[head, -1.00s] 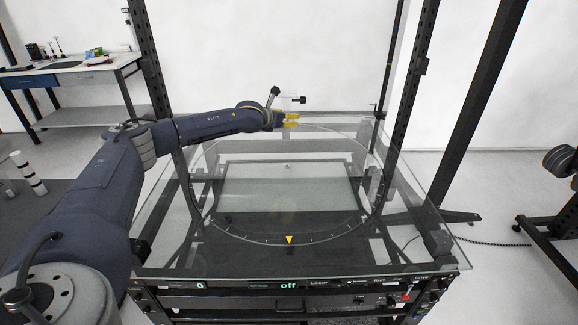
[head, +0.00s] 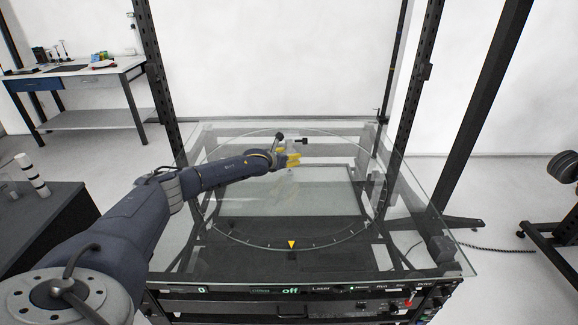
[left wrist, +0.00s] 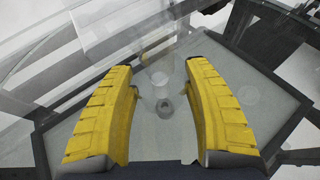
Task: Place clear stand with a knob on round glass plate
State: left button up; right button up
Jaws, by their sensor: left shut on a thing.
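My left gripper (head: 292,161) is over the far middle part of the round glass plate (head: 335,222). Its yellow fingers (left wrist: 160,105) are apart in the left wrist view, shut on the clear stand, which shows only faintly between them (left wrist: 159,77). The stand's black knob (head: 302,141) sticks out above the fingers in the head view. The stand's foot is too transparent to tell its exact gap from the plate. The plate is see-through, with a marked ring and a yellow triangle (head: 291,244) at its near edge. My right gripper is not in view.
A glass table top (head: 420,250) surrounds the plate, with dark frame posts at its back left and right (head: 421,90). A control panel (head: 290,291) reading "off" runs along the front. The plate's surface looks clear. A workbench (head: 75,73) stands far left.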

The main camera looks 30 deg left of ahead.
pick_arm(q)
jog(key=shift+f, duration=2.15)
jog(key=o, duration=1.4)
jog(key=shift+f, duration=0.15)
jog(key=shift+v, duration=6.05)
